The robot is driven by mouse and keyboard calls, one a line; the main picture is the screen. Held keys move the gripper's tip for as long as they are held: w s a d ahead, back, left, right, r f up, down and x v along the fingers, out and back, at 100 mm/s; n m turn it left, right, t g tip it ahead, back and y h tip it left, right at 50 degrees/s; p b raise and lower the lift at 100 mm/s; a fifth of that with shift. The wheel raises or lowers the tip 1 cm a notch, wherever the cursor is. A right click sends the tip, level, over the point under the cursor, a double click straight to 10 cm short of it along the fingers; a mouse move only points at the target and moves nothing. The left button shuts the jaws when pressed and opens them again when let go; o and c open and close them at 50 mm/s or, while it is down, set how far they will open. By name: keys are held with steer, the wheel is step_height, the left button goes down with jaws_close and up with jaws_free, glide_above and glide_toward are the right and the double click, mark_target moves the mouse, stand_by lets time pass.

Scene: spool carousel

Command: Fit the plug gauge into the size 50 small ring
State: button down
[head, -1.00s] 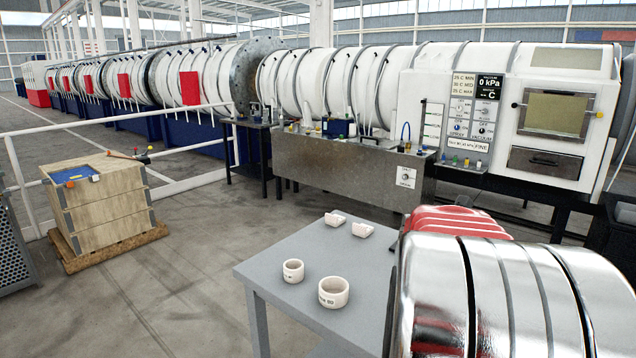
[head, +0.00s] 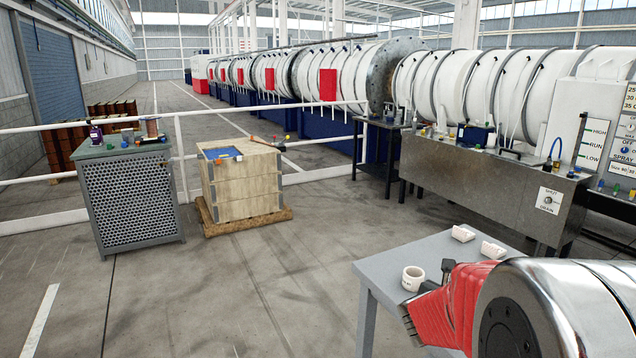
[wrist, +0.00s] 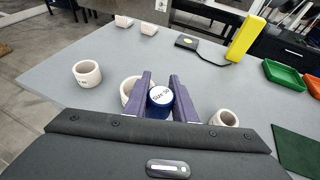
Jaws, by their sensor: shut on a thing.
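In the wrist view my gripper (wrist: 161,82) is shut on the plug gauge (wrist: 160,103), a blue cylinder with a white end marked as size 50. A white ring (wrist: 128,86) lies just beyond the left finger and is partly hidden by it. Another white ring (wrist: 87,73) stands apart at the left, its marking too small to read. A third white ring (wrist: 225,118) is at the right, partly hidden by my gripper's body. In the head view one white ring (head: 413,279) shows on the table beside my red arm, which hides the plug gauge.
The grey table (head: 385,272) also bears two small white blocks (head: 463,233) at its back. The wrist view shows a yellow upright object (wrist: 245,38), a black device (wrist: 195,43), a green tray (wrist: 284,74) and a dark green mat (wrist: 297,150). The tabletop's left part is clear.

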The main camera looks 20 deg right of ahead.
steer(key=w+a+f+n+t+y, duration=0.2)
steer(key=a+n, duration=0.1)
steer(key=a, duration=0.8)
steer(key=w+a+f+n+t+y, duration=0.2)
steer(key=w+a+f+y, duration=0.1)
steer(key=a, duration=0.9)
steer(key=w+a+f+n+t+y, duration=0.2)
steer(key=w+a+f+n, duration=0.1)
steer(key=a, duration=0.8)
steer(key=shift+w+a+f+n+y, duration=0.15)
steer(key=shift+f+n+y, duration=0.15)
steer(key=shift+y, duration=0.1)
